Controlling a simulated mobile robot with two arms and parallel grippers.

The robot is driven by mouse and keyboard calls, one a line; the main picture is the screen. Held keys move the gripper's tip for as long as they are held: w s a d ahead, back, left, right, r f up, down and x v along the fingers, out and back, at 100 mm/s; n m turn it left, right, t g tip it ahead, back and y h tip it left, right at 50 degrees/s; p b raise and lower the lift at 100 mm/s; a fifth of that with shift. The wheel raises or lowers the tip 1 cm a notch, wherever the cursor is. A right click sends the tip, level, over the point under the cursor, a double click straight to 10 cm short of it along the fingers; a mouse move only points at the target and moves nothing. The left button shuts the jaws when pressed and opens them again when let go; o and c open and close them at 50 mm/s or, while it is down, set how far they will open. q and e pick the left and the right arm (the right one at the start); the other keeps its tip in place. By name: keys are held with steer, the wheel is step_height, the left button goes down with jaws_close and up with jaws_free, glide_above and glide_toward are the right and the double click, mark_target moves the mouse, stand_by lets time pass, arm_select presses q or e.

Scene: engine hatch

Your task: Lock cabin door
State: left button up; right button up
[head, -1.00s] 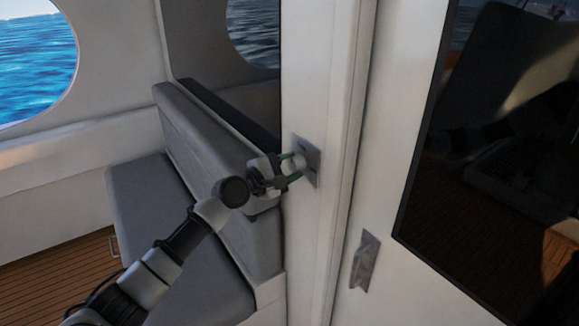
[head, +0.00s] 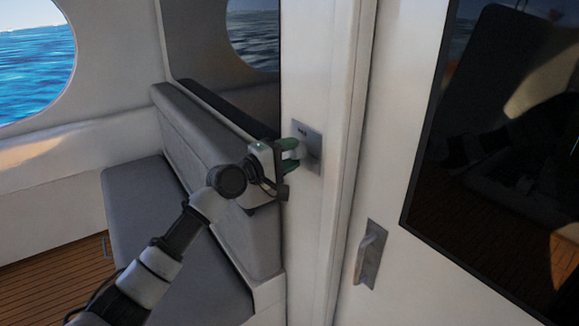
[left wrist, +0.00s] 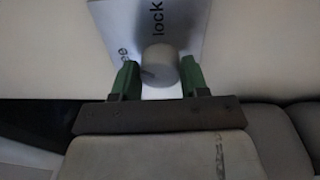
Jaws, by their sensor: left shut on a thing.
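The lock plate (head: 315,155) is a metal square on the white door frame, in the middle of the head view. In the left wrist view the plate (left wrist: 195,22) carries the word "lock" and part of another word. A round grey knob (left wrist: 160,66) stands out from it. My left gripper (head: 291,154) is at the plate with its green fingers around the knob, shut on it. In the left wrist view the gripper (left wrist: 160,80) has one finger on each side of the knob. The white cabin door (head: 395,140) stands to the right of the frame. My right gripper is not in view.
A metal door handle (head: 370,253) sits low on the door, right of the frame. A dark window (head: 500,150) fills much of the door. A grey cushioned bench (head: 205,150) stands behind and below my left arm.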

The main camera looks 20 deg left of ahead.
arm_select(q)
steer(key=m+b, duration=0.6)
steer(key=f+m+h+b, duration=0.1)
steer(key=m+b, duration=0.1)
steer(key=b, duration=0.1)
steer(key=shift+m, duration=0.4)
steer(key=m+b, duration=0.2)
steer(key=shift+w+a+r+m, duration=0.1)
steer(key=shift+m, duration=0.2)
steer(key=shift+m+b, duration=0.5)
steer(key=shift+b, duration=0.05)
steer(key=shift+r, duration=0.1)
steer(key=o, duration=0.9)
steer(key=shift+r, duration=0.1)
steer(key=shift+a, duration=0.1)
